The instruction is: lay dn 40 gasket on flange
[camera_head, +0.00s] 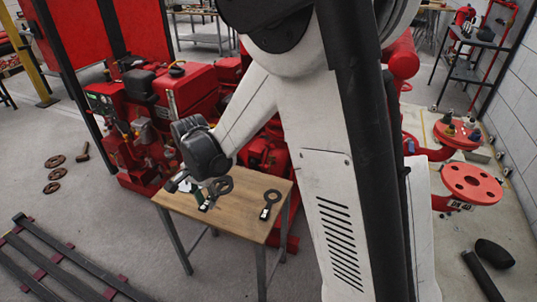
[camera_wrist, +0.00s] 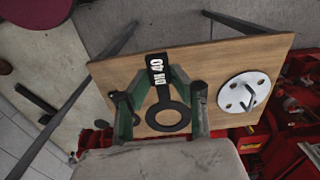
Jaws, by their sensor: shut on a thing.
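My gripper (camera_head: 197,190) is shut on a dark ring gasket (camera_head: 219,188) with a tab, held over the left part of a wooden table. In the wrist view, the gripper fingers (camera_wrist: 160,105) flank the gasket (camera_wrist: 168,117), whose tab reads "DN 40". The exact finger contact is unclear. A second dark gasket (camera_head: 270,204) with a white label lies on the table to the right. A red flange (camera_head: 472,183) with bolt holes faces up at the far right, well apart from my gripper. No gasket shows on it.
The wooden table (camera_head: 240,226) also bears a white disc with holes and a handle (camera_wrist: 243,92). A second red flange (camera_head: 457,132) with small items on top stands behind the first. Red pump machinery (camera_head: 185,92) stands behind the table. Dark rails (camera_head: 60,262) lie on the left floor.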

